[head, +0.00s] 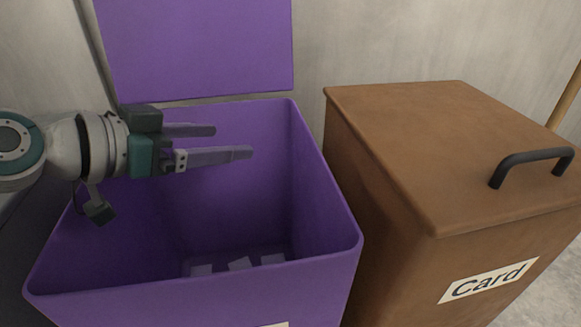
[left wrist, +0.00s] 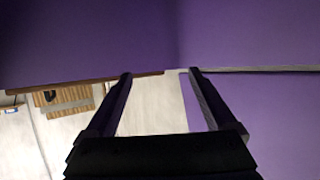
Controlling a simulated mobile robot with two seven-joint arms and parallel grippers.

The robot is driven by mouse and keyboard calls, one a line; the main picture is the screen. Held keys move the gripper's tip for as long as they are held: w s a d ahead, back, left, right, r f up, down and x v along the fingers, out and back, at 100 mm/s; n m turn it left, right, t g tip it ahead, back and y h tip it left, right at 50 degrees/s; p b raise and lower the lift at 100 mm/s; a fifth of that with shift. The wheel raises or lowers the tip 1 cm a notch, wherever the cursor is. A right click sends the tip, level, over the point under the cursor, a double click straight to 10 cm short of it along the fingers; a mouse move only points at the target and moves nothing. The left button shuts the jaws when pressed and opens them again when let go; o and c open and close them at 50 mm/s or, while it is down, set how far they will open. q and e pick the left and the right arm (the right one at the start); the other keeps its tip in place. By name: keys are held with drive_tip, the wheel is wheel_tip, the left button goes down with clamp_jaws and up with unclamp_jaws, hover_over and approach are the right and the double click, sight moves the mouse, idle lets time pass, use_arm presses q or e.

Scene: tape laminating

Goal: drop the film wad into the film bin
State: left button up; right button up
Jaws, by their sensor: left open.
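The purple bin (head: 345,240) stands open in the head view, its lid (head: 200,45) raised against the wall. Only the top edge of its label shows, so its name cannot be read. My left gripper (head: 233,141) reaches in from the left over the bin's opening, fingers apart with nothing between them. The left wrist view also shows its two fingers (left wrist: 160,73) apart and empty. Several small pale pieces (head: 240,264) lie on the bin's floor; I cannot tell whether one is the film wad. No wad shows elsewhere. My right gripper is out of view.
A closed brown bin (head: 400,165) labelled "Card" stands close on the right, with a black handle (head: 530,162) on its lid. A plain grey wall (head: 400,40) is behind. A wooden pole (head: 566,100) leans at the far right.

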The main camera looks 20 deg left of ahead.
use_arm(q)
wheel_tip(320, 180, up, 20)
drive_tip(key=p, duration=1.3)
